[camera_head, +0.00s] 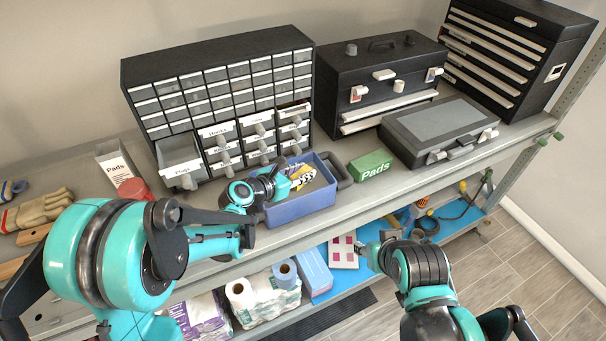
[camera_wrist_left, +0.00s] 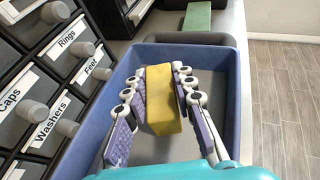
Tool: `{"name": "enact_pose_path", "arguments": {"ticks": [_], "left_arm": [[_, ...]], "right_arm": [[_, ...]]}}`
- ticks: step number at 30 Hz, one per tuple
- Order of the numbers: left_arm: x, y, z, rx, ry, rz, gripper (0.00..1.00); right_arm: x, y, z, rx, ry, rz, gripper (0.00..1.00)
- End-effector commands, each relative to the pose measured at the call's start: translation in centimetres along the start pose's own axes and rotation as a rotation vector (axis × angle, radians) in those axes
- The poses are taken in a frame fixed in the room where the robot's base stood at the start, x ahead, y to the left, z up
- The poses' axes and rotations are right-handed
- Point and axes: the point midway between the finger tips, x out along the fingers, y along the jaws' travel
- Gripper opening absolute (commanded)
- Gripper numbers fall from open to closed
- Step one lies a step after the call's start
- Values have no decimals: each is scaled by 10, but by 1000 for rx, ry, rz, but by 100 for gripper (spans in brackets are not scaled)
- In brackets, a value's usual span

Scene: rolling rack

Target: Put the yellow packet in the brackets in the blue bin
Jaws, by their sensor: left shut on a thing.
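The yellow packet (camera_wrist_left: 161,100) is a block-like piece between the fingers of my left gripper (camera_wrist_left: 160,105) in the left wrist view. My left gripper is shut on it, with a finger pad on either side. In the head view my left gripper (camera_head: 302,177) reaches over the blue bin (camera_head: 302,212) from the left. The bin also shows in the left wrist view (camera_wrist_left: 239,110), its walls around the fingers and its floor bare where visible. Whether the packet touches the floor cannot be told. My right gripper (camera_head: 366,252) is low, in front of the shelf, its jaws unclear.
A black drawer cabinet (camera_head: 215,72) stands behind the bin, with one drawer (camera_head: 180,165) pulled out at lower left.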

Motion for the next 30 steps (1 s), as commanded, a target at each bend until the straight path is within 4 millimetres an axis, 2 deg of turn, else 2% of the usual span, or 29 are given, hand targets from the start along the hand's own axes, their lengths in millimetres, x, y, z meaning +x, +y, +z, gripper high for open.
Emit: {"name": "enact_pose_path", "arguments": {"ticks": [11,12,14,26,30], "left_arm": [[2,0,-5,0,0,0,0],[2,0,-4,0,0,0,33],[2,0,-4,0,0,0,46],[-1,0,2,0,0,0,46],[-26,0,1,-2,0,2,46]], "right_arm": [[4,0,3,0,0,0,42],[3,0,2,0,0,0,42],[3,0,2,0,0,0,42],[-2,0,-2,0,0,0,42],[-4,0,-3,0,0,0,42]]}}
